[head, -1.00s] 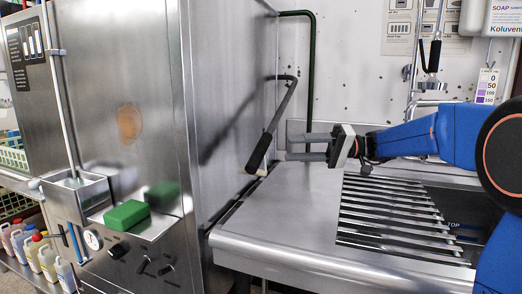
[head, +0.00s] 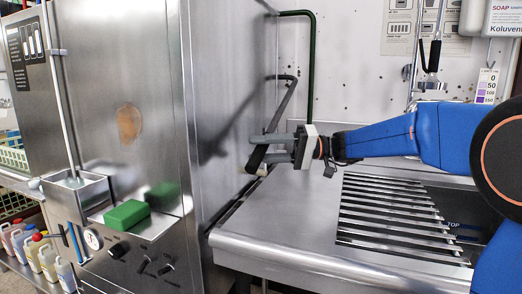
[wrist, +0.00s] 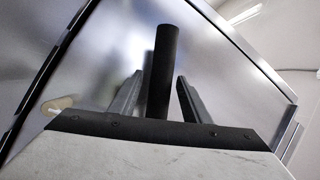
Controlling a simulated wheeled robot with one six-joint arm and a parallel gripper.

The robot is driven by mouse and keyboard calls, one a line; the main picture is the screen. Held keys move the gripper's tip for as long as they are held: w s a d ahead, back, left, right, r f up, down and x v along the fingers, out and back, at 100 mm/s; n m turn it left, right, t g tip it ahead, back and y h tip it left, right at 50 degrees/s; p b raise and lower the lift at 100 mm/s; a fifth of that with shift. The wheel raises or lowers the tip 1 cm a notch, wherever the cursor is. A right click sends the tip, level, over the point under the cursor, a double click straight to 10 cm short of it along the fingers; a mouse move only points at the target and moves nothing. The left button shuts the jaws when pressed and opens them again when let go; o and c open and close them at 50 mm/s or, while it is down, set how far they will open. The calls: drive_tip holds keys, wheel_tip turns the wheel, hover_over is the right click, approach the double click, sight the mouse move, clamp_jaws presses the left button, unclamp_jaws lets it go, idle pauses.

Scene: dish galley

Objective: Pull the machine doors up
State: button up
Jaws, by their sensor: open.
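The dish machine (head: 150,60) is a large steel box at the left, its side panel facing the counter. A bent lever with a black grip (head: 257,158) hangs down along that side, its pale end near the counter. My gripper (head: 268,148) is open at the lever's lower part, with its fingers pointing left. In the wrist view the dark grip (wrist: 163,70) stands between the two grey fingers (wrist: 155,95), with a gap visible on the right side. Whether the left finger touches it I cannot tell. The door edges are not clearly distinguishable.
A steel counter (head: 270,225) with a slatted drain grate (head: 395,215) lies below my arm. A green sponge (head: 127,214) sits on the machine's front ledge. Bottles (head: 45,262) stand on a low shelf at left. A green pipe (head: 312,60) and wall are behind.

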drive_tip(key=shift+c, duration=0.5)
clamp_jaws()
drive_tip(key=s+a+r+m+y, duration=0.1)
drive_tip(key=s+r+m, duration=0.15)
drive_tip(key=r, duration=1.05)
drive_tip(key=s+r+m+y, duration=0.15)
drive_tip(key=r+m, duration=0.25)
drive_tip(key=r, duration=1)
drive_tip(key=w+d+r+m+t+y, duration=0.1)
drive_tip(key=w+r+m, duration=0.3)
drive_tip(key=r, duration=0.8)
drive_tip(key=w+d+r+m+t+y, duration=0.1)
drive_tip(key=w+d+r+m+t, duration=0.2)
drive_tip(key=w+r, duration=0.5)
drive_tip(key=shift+r+m+t, duration=0.7)
drive_tip(key=shift+r+m, duration=0.55)
drive_tip(key=shift+r, duration=1.25)
drive_tip(key=shift+w, duration=0.1)
drive_tip(key=shift+o, duration=0.5)
unclamp_jaws()
